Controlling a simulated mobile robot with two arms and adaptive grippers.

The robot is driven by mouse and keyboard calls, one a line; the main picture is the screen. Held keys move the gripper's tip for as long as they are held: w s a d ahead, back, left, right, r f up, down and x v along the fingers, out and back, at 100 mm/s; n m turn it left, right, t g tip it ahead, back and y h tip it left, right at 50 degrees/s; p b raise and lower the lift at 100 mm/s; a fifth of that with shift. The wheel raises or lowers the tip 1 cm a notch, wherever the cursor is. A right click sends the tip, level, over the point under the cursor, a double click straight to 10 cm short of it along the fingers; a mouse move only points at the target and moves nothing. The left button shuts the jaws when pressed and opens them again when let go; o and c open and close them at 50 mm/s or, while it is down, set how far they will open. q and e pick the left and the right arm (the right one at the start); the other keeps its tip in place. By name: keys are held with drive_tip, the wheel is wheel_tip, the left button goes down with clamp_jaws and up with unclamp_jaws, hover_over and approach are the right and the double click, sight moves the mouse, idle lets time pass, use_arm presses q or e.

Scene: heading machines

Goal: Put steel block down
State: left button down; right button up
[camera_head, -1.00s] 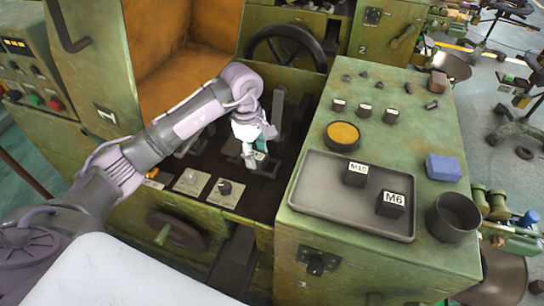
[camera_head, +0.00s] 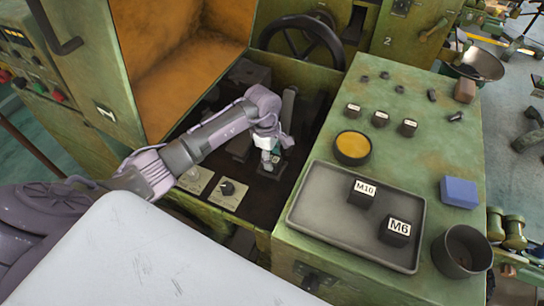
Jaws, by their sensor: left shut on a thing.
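My left gripper (camera_head: 271,160) reaches into the machine's dark recess and points down. It is shut on a small dark steel block (camera_head: 270,172), which is mostly hidden by the fingers. I cannot tell whether the block touches the surface below it. Two more dark blocks, labelled M10 (camera_head: 362,194) and M6 (camera_head: 395,232), stand in a grey tray (camera_head: 318,220) on the green cabinet. My right gripper is not in view.
The green cabinet top (camera_head: 420,110) also holds several small labelled blocks, a yellow-filled round dish (camera_head: 353,147), a blue block (camera_head: 459,191) and a dark cup (camera_head: 462,251). A handwheel (camera_head: 303,42) stands behind the recess. An orange-lined panel (camera_head: 170,70) rises at its left.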

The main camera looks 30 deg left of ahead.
use_arm(q)
drive_tip(key=shift+f, duration=0.4)
drive_tip(key=c, duration=1)
unclamp_jaws()
drive_tip(key=shift+f, duration=0.2)
drive_tip(key=o, duration=0.4)
drive_tip(key=shift+r, duration=0.5)
drive_tip(key=r, duration=0.3)
drive_tip(key=a+r+b, duration=0.1)
drive_tip(key=r, duration=0.3)
drive_tip(key=r+b, duration=0.1)
drive_tip(key=r, duration=0.3)
drive_tip(key=shift+s+a+r, duration=0.1)
drive_tip(key=shift+a+r, duration=0.05)
drive_tip(key=shift+a, duration=0.05)
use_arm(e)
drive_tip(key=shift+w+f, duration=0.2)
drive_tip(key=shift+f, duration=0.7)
